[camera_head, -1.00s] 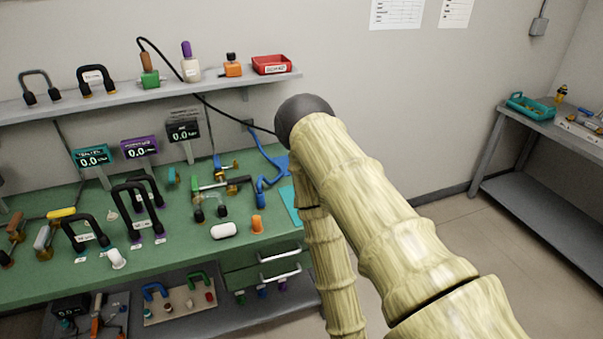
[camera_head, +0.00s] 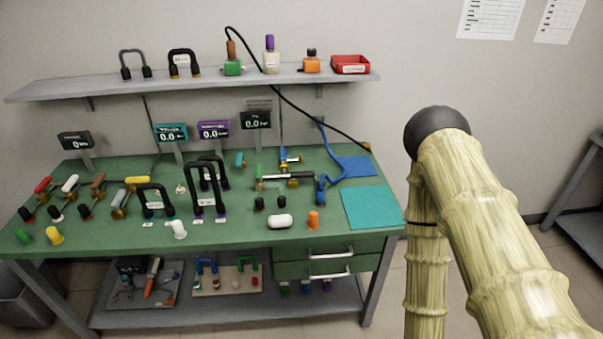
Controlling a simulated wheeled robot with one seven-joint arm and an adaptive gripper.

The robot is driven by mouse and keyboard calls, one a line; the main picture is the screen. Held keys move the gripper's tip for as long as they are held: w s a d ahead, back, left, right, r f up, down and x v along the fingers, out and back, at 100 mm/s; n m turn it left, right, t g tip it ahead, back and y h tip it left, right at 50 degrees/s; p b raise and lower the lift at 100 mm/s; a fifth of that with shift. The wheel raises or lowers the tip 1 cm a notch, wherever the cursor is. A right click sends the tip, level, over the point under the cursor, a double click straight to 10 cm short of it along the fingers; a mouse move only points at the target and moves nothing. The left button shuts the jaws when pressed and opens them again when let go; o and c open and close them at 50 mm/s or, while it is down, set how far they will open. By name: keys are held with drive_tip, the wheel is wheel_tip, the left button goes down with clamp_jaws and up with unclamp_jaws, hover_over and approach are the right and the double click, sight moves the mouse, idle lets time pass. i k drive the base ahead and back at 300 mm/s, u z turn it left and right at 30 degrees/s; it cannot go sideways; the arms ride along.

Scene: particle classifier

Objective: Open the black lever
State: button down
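A valve-like fitting (camera_head: 290,178) with a long dark bar and a green upright part lies on the right half of the green workbench (camera_head: 245,228). The dark bar looks like the black lever, but it is too small for me to be sure. It lies roughly level, pointing across the bench. Several other levers stand at the left of the bench, with red (camera_head: 43,184), white (camera_head: 69,183), brown (camera_head: 97,183) and yellow (camera_head: 136,180) handles. My gripper is outside the picture.
Black handles (camera_head: 154,201), a white capsule-shaped piece (camera_head: 281,221) and an orange piece (camera_head: 313,219) crowd the bench. Small displays (camera_head: 256,120) stand behind. A shelf (camera_head: 200,80) runs above. A teal mat (camera_head: 370,208) lies bare at the right. Drawers (camera_head: 328,262) sit below.

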sight(310, 173)
drive_tip(key=k, duration=0.55)
drive_tip(key=u, duration=0.7)
drive_tip(key=i, duration=0.85)
drive_tip(key=z, duration=0.05)
